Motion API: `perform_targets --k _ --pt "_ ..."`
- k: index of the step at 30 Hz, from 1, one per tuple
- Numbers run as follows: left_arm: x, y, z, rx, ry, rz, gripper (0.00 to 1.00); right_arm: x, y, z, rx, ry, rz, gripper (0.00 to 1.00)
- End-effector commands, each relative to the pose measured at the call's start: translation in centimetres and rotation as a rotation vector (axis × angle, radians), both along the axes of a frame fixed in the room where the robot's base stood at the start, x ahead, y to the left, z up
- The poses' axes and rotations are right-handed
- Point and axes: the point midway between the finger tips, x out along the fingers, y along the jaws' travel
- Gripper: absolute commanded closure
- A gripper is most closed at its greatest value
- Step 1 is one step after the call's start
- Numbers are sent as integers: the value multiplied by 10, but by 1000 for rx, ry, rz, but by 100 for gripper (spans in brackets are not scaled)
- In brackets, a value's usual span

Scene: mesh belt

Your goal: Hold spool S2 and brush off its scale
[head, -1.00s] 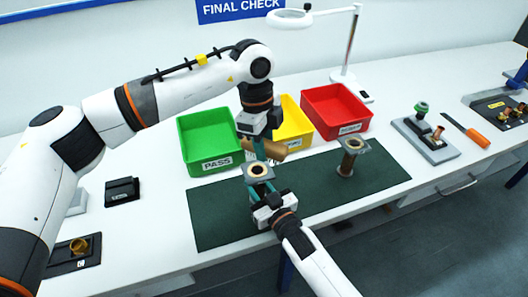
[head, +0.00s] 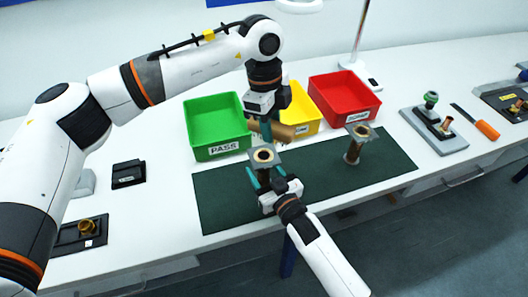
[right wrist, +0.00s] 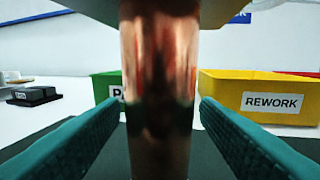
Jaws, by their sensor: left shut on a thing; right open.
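A spool with a square grey top flange and copper core (head: 264,155) stands upright near the middle of the green mat (head: 225,208). My right gripper (head: 265,177) is open, its teal fingers on either side of this spool. In the right wrist view the copper core (right wrist: 160,70) stands between the parted fingers, with gaps on both sides. My left gripper (head: 264,124) points down behind the spool, shut on a brown brush-like tool (head: 280,131). Its bristles are hard to make out. A second similar spool (head: 357,145) stands at right on the mat. I can read no spool label.
Behind the mat stand a green PASS bin (head: 218,128), a yellow REWORK bin (head: 303,118) and a red SCRAP bin (head: 343,98). A grey fixture (head: 436,132) and an orange-handled tool (head: 487,130) lie at right. The mat's right part is clear around the second spool.

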Motion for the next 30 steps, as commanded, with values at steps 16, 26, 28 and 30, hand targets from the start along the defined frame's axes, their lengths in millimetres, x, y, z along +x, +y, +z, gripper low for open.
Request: perform_targets --k 16,26,28,30 --pt "0 0 0 0 0 0 88 -70 -39 -2 -2 5 0 44" --pt "0 0 0 0 0 0 88 -103 -58 0 0 1 0 44" --pt "0 0 0 0 0 0 88 -104 -59 0 0 0 0 44" --pt "0 0 0 0 0 0 88 -105 -59 0 0 1 0 44"
